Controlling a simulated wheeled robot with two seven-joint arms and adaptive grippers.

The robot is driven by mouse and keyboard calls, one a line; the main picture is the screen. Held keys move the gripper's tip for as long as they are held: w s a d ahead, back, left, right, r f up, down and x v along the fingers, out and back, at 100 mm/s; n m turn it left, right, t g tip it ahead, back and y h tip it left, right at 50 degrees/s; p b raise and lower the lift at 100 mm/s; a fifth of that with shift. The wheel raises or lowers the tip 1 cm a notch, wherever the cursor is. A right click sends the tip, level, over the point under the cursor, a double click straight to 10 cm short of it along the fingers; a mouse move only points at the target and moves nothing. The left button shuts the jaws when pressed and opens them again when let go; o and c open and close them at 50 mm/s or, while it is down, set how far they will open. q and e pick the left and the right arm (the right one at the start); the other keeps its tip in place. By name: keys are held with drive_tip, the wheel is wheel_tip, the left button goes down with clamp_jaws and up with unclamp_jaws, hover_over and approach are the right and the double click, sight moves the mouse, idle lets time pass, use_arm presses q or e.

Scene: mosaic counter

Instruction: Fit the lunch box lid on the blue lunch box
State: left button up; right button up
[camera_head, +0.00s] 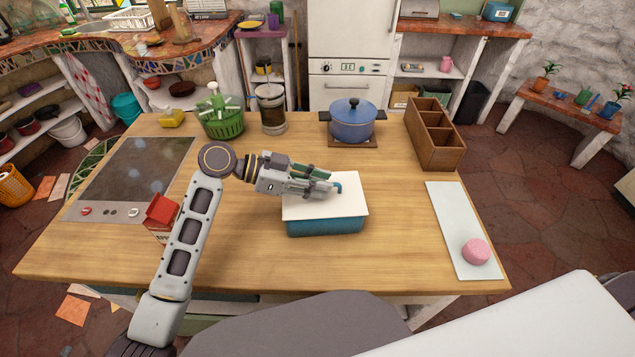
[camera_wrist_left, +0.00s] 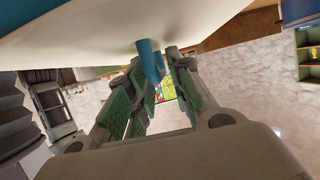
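The blue lunch box (camera_head: 325,226) stands on the wooden counter near the middle. The white lunch box lid (camera_head: 345,207) lies over its top, roughly level and lined up with the rim; I cannot tell whether it is fully seated. A small blue handle (camera_head: 338,187) stands up from the lid. My left gripper (camera_head: 328,182) is just above the lid, at the handle. In the left wrist view its two green-padded fingers (camera_wrist_left: 158,72) are apart, with the blue handle (camera_wrist_left: 149,55) by their tips and the pale lid (camera_wrist_left: 90,35) filling the top. My right gripper is not in view.
A blue pot (camera_head: 352,125) stands behind the box, with a wooden divided crate (camera_head: 434,132) to its right. A pale board (camera_head: 455,215) with a pink round item (camera_head: 475,251) lies at right. A red carton (camera_head: 160,212) and a hob (camera_head: 135,170) are at left.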

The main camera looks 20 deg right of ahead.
use_arm(q)
drive_tip(key=shift+o, duration=0.6)
drive_tip(key=shift+r, duration=0.8)
wheel_tip(320, 180, up, 8)
drive_tip(key=shift+r, duration=0.2)
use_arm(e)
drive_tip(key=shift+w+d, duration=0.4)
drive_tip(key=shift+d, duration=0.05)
use_arm(q)
drive_tip(key=shift+r, duration=0.1)
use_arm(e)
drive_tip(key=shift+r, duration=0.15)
